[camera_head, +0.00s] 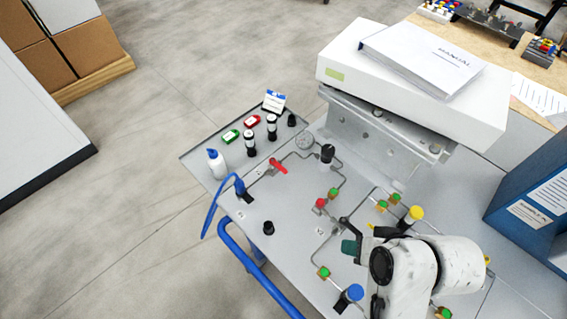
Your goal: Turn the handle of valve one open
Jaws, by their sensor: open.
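A red valve handle (278,166) sits on the thin tubing near the middle of the grey panel (290,215). A small label lies beside it, too small to read, so I cannot tell for sure that this is valve one. A second red valve part (321,203) sits on the tubing further right and lower. My gripper (352,238) is open, low over the panel at lower right, apart from the red handle. My white arm hides part of the panel there, and the gripper's fingers are partly hidden.
A round gauge (304,141) and a black knob (327,153) stand near the red handle. A white box with a manual (424,59) stands behind; a blue binder (530,205) is right.

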